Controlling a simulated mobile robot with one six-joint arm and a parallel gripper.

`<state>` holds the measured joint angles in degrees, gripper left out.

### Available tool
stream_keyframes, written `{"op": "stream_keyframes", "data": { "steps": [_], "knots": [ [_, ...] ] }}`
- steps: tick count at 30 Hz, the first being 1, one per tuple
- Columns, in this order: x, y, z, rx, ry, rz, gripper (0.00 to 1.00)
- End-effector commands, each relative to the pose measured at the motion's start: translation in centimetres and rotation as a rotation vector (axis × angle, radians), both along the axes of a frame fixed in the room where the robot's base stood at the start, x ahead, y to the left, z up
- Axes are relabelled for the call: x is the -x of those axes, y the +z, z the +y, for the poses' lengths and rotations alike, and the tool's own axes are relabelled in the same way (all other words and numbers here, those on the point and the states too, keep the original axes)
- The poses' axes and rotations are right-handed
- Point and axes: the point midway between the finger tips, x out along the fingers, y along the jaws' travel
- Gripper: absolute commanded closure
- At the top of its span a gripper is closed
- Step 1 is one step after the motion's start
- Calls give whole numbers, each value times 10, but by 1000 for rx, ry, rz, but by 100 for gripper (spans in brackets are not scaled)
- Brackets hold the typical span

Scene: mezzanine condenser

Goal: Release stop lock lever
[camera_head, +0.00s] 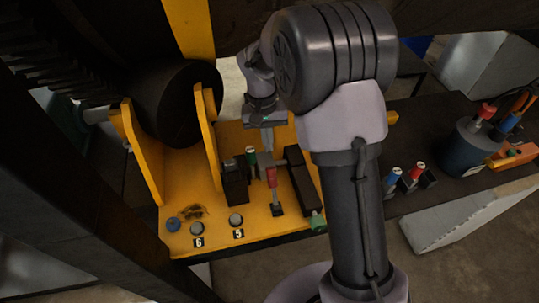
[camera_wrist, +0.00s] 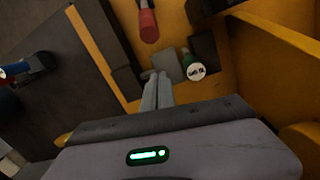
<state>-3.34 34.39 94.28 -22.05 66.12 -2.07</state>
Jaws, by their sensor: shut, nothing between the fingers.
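The yellow machine base (camera_head: 180,200) carries several small levers, and I cannot tell which one is the stop lock lever. A red-handled lever (camera_head: 272,177) stands near the middle and also shows at the top of the wrist view (camera_wrist: 148,22). A green knob (camera_head: 251,155) with a white labelled top sits left of my fingers. In the wrist view the green knob (camera_wrist: 195,68) is just right of the fingertips; its label is too small to read. My gripper (camera_head: 267,150) is shut and empty, pointing down between the green knob and red lever. Contact at the tips is unclear.
Dark blocks (camera_head: 235,186) and (camera_head: 302,182) flank the levers. Yellow upright plates (camera_head: 208,135) and a dark drum (camera_head: 178,105) stand at left. Blue (camera_head: 392,178) and red (camera_head: 415,173) handles and a bucket of tools (camera_head: 468,148) are on the dark bench at right.

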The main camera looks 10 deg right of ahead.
Motion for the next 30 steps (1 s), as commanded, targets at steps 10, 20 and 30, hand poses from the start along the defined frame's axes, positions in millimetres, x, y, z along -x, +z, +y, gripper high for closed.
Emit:
{"op": "stream_keyframes", "data": {
  "steps": [10, 20, 30],
  "knots": [
    [30, -16, 4, 0, 0, 0, 100],
    [39, -15, 6, 0, 0, 0, 100],
    [34, -14, 6, 0, -1, -34, 100]
  ]
}}
